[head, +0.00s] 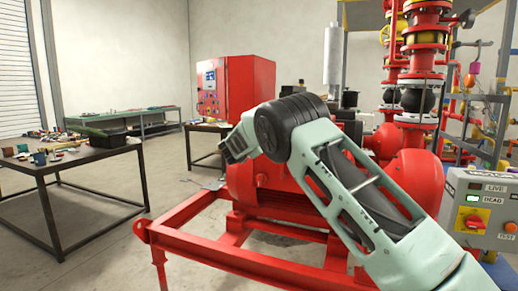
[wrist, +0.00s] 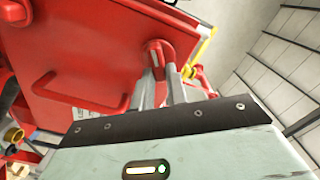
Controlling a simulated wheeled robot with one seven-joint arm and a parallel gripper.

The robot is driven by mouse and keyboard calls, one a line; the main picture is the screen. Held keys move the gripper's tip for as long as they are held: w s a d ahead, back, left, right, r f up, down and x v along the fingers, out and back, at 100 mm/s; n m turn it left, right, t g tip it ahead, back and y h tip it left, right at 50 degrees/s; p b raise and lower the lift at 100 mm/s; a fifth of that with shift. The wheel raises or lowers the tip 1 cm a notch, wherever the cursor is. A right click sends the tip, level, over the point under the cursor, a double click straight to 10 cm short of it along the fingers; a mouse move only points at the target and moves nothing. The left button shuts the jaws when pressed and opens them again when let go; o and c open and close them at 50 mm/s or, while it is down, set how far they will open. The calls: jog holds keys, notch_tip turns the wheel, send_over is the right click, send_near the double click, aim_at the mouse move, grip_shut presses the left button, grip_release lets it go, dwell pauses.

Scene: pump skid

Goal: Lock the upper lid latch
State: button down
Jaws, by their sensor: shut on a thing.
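A red lid or panel (wrist: 85,60) fills the upper left of the wrist view, with a red bar handle at its lower left. A red turn latch (wrist: 157,53) with a pale stripe sits near its right edge. My gripper (wrist: 161,76) is shut on this latch, one grey finger on each side. The fingers cover its lower part. In the head view the wrist end of my arm (head: 238,143) is in front of the red control cabinet (head: 250,88); the fingers and the latch cannot be made out there. I cannot tell whether this is the upper latch.
A red pump and motor on a red frame (head: 185,215) stand close below my arm. A dark table (head: 75,162) with small items is at left, a green bench (head: 130,120) behind. A grey switch box (head: 480,240) is at right. Open floor lies between the tables.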

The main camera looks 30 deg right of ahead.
jog(key=shift+f+m+b, duration=0.2)
jog(key=shift+m+b, duration=1.55)
jog(key=shift+b, duration=0.05)
jog(key=shift+f+m+b, duration=0.2)
jog(key=shift+m+b, duration=1.55)
jog(key=c, duration=1.4)
grip_release()
jog(key=shift+s, duration=0.1)
jog(key=b+v, duration=0.2)
jog(key=v, duration=1.5)
jog(key=shift+b, duration=0.3)
jog(key=shift+s+a, duration=0.1)
jog(key=shift+a, duration=0.05)
